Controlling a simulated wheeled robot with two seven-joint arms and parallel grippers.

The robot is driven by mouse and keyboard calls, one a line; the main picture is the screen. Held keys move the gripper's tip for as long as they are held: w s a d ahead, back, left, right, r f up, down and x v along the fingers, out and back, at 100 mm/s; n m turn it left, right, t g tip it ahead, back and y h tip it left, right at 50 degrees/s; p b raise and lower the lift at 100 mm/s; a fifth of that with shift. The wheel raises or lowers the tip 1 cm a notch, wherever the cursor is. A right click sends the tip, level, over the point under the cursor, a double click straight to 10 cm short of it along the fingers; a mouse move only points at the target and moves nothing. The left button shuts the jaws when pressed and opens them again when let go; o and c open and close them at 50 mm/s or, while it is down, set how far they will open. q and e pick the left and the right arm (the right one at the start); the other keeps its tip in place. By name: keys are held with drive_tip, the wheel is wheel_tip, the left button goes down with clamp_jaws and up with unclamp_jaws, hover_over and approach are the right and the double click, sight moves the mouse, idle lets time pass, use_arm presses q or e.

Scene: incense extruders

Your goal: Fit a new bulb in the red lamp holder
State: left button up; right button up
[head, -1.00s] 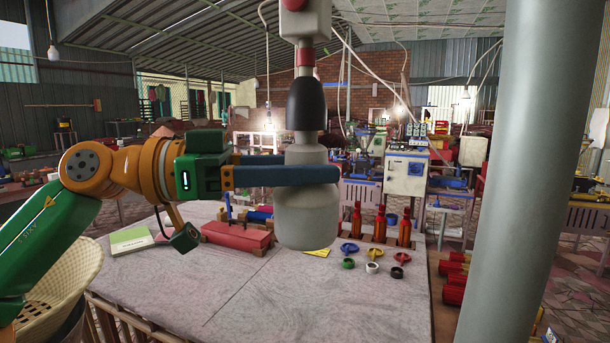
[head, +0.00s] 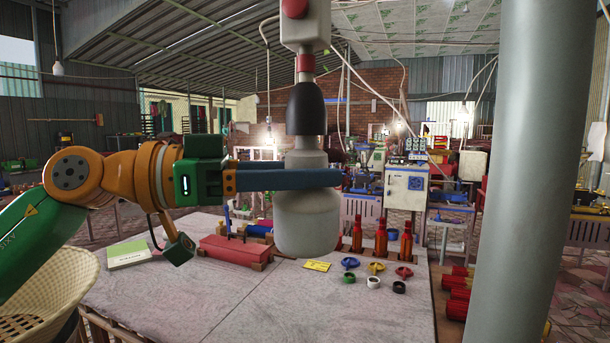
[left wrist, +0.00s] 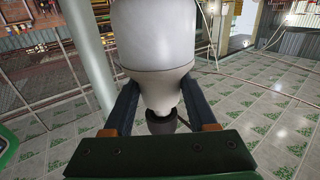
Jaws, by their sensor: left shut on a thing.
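The lamp holder hangs at the upper middle of the head view, with a black socket (head: 306,108) under a red collar (head: 306,62). A whitish bulb (head: 306,222) is upright directly below it, its neck meeting the socket's lower rim. I cannot tell how far it is seated. My left gripper (head: 335,179) comes in from the left and is shut on the bulb's neck, with blue fingers on either side. In the left wrist view the bulb (left wrist: 165,40) is between the fingers (left wrist: 155,105), and the dark socket (left wrist: 168,125) shows beyond its narrow end. My right gripper is not in view.
A pale table (head: 200,310) below holds a red box (head: 236,250), a yellow card (head: 317,266), small coloured rings and red bottles (head: 381,238). A woven basket (head: 40,300) stands at left. A thick grey pillar (head: 530,170) rises at right. Air around the bulb is clear.

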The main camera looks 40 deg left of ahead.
use_arm(q)
drive_tip(key=o, duration=1)
drive_tip(key=shift+r, duration=0.15)
drive_tip(key=shift+o, duration=1)
drive_tip(key=shift+s+d, duration=0.15)
drive_tip(key=shift+s, duration=0.05)
